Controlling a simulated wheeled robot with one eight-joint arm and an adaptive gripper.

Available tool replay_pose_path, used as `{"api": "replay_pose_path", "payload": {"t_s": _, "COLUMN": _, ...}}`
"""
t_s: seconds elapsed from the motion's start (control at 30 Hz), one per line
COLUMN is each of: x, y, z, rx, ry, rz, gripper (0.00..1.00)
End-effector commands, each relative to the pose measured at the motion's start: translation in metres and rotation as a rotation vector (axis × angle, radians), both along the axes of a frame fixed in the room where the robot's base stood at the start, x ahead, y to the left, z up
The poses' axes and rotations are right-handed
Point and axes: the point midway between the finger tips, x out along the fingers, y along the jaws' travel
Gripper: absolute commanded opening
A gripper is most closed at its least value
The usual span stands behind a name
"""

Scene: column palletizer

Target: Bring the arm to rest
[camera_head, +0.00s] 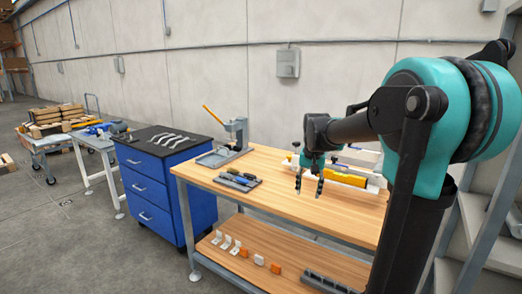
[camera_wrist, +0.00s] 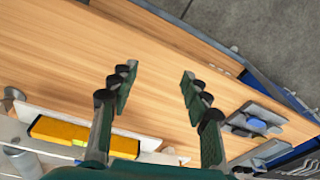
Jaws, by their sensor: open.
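My gripper (camera_head: 309,188) hangs over the wooden workbench (camera_head: 270,190) in the head view, its fingers pointing down. In the wrist view my gripper (camera_wrist: 157,85) shows its two dark green fingers well apart. Nothing is between them, only bare wood of the tabletop below. My arm, teal and black, reaches in from the right side of the head view. The gap between the fingertips and the tabletop is hard to judge.
A white tray with a yellow item (camera_head: 345,177) lies behind my gripper. A grey tray of tools (camera_head: 237,181) and a press (camera_head: 235,135) stand left on the bench. A blue drawer cabinet (camera_head: 155,190) is beyond. Small orange and white parts (camera_head: 242,253) sit on the lower shelf.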

Motion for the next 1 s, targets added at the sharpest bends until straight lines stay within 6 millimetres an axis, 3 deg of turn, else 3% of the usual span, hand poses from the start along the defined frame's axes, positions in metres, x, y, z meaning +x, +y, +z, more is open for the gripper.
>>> {"api": "replay_pose_path", "payload": {"t_s": 0.03, "x": -0.023, "y": -0.004, "z": -0.018, "rx": -0.004, "ry": -0.021, "rz": 0.028, "gripper": 0.48}}
{"api": "replay_pose_path", "payload": {"t_s": 0.3, "x": -0.148, "y": -0.017, "z": -0.116, "rx": -0.048, "ry": -0.148, "rz": 0.211, "gripper": 0.48}}
{"api": "replay_pose_path", "payload": {"t_s": 0.5, "x": -0.211, "y": -0.021, "z": -0.162, "rx": -0.080, "ry": -0.209, "rz": 0.298, "gripper": 0.48}}
{"api": "replay_pose_path", "payload": {"t_s": 0.63, "x": -0.226, "y": -0.021, "z": -0.173, "rx": -0.089, "ry": -0.223, "rz": 0.320, "gripper": 0.48}}
{"api": "replay_pose_path", "payload": {"t_s": 1.0, "x": -0.227, "y": -0.021, "z": -0.174, "rx": -0.089, "ry": -0.224, "rz": 0.322, "gripper": 0.48}}
